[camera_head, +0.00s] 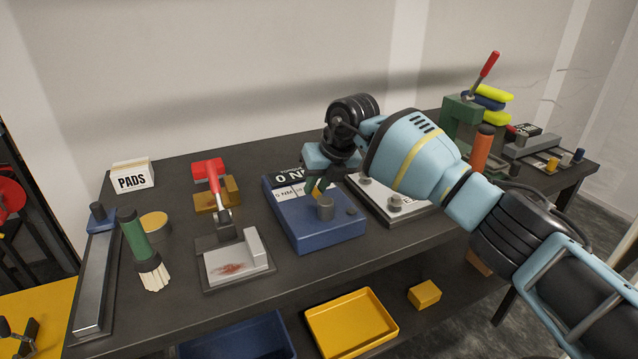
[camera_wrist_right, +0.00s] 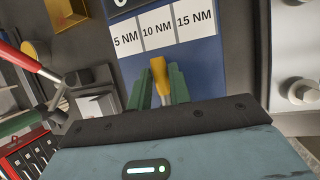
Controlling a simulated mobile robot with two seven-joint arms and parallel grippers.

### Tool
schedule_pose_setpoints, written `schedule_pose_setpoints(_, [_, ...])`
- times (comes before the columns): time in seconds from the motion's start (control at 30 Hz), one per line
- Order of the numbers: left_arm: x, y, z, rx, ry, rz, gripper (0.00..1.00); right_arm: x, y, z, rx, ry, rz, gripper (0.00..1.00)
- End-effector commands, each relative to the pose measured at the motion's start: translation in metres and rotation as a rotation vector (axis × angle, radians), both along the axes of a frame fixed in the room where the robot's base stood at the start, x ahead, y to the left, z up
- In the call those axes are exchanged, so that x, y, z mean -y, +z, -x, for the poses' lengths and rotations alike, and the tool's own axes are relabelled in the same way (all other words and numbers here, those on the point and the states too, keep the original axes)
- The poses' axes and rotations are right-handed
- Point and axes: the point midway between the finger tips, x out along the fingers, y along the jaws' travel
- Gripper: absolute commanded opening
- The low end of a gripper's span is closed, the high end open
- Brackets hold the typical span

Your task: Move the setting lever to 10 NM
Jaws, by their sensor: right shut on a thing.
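The setting device is a blue box (camera_head: 318,229) near the middle of the bench. In the right wrist view its white scale reads 5 NM, 10 NM (camera_wrist_right: 156,31) and 15 NM. The lever (camera_wrist_right: 159,75), with a yellow-orange end, points up towards the 10 NM label. My right gripper (camera_wrist_right: 160,88) is shut on the lever, with a green finger on each side. In the head view the right gripper (camera_head: 317,188) reaches down over the box and hides part of the scale. My left gripper is not in view.
A red-handled press (camera_head: 210,170) and a plate with a red smear (camera_head: 232,265) stand left of the box. A grey panel with knobs (camera_head: 394,203) is close on the right. A yellow tray (camera_head: 352,322) lies below the bench top.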

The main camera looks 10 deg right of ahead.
Motion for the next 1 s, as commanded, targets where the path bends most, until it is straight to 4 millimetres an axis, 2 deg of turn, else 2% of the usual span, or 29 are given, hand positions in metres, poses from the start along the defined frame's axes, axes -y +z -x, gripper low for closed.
schedule_pose_setpoints(0.03, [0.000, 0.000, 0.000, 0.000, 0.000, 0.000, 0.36, 0.001, 0.000, 0.000, 0.001, -0.001, 0.001, 0.22])
schedule_pose_setpoints(0.2, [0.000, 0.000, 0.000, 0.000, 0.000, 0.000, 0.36, 0.001, 0.000, 0.000, 0.000, 0.000, 0.001, 0.41])
schedule_pose_setpoints(0.47, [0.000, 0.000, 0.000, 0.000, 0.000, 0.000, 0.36, 0.000, 0.001, 0.000, 0.000, 0.001, 0.000, 0.41])
schedule_pose_setpoints(0.57, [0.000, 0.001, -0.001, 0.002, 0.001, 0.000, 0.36, 0.002, 0.007, 0.002, 0.002, 0.001, 0.000, 0.41])
schedule_pose_setpoints(1.0, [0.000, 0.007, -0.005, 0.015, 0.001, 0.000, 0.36, 0.018, 0.063, 0.023, 0.003, 0.000, 0.000, 0.41])
